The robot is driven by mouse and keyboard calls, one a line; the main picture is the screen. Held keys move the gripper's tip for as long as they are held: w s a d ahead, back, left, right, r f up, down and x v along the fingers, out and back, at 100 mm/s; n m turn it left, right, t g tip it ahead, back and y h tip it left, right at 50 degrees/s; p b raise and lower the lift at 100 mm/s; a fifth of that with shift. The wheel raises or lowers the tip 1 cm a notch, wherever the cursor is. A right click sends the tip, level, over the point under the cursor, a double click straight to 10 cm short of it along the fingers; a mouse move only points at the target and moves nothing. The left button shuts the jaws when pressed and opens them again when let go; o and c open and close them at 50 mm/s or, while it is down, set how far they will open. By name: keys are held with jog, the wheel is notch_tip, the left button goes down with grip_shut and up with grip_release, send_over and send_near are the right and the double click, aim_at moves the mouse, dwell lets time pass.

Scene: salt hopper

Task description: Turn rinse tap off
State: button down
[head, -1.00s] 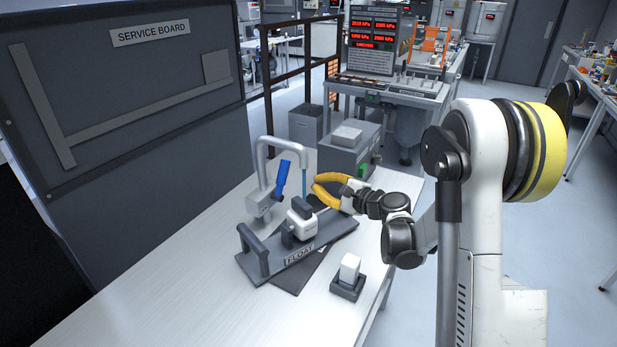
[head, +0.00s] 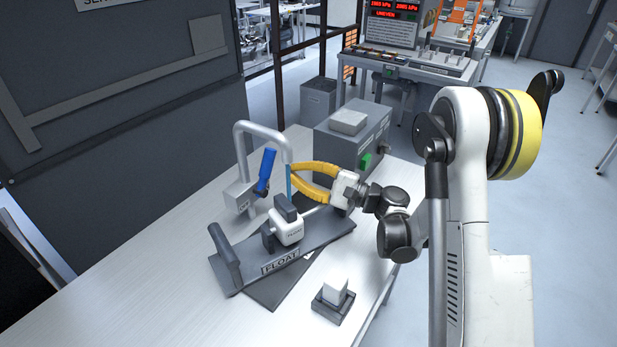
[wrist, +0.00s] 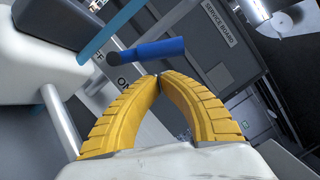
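The rinse tap is a grey gooseneck pipe (head: 240,145) on a grey block (head: 239,196), with a blue lever (head: 266,170). The lever tilts up to the right; in the wrist view it lies across the picture (wrist: 150,50), just past my fingertips. A thin light-blue stream (head: 289,184) hangs below the spout, and a light-blue strip (wrist: 115,27) shows in the wrist view. My gripper (head: 291,170) has yellow fingers whose tips meet, with nothing between them. The tips are beside the stream, right of the lever. I cannot tell whether they touch anything.
A grey plate marked FLOAT (head: 281,262), with an upright handle (head: 226,256) and a white block (head: 287,232), lies in front of the tap. A small white block in a dark holder (head: 332,306) stands near. A grey box (head: 352,138) stands behind. The table's left front is clear.

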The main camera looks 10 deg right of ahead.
aim_at(268, 167)
jog(key=shift+b+x, duration=0.4)
jog(key=shift+x, duration=1.7)
jog(key=shift+s+a+r+n+p, duration=0.15)
jog(key=shift+r+n, duration=0.1)
jog(key=shift+n, duration=0.2)
jog(key=shift+a+r+n+p, duration=0.15)
jog(key=shift+r+n, duration=0.1)
jog(key=shift+n, duration=0.2)
jog(key=r+n, duration=0.1)
jog(key=s+a+n+p, duration=0.1)
jog(key=n, duration=0.1)
jog(key=shift+s+r+g+h, duration=0.15)
jog(key=shift+r+g+h, duration=0.2)
jog(key=shift+g+h, duration=0.05)
jog(key=n, duration=0.1)
jog(key=s+a+n, duration=0.1)
jog(key=n, duration=0.1)
jog(key=shift+s+a+r+h+p, duration=0.1)
jog(key=shift+a+r+h+p, duration=0.05)
jog(key=shift+r+h+p, duration=0.2)
jog(key=shift+s+a+r, duration=0.1)
jog(key=shift+s+a, duration=0.15)
jog(key=shift+s, duration=0.1)
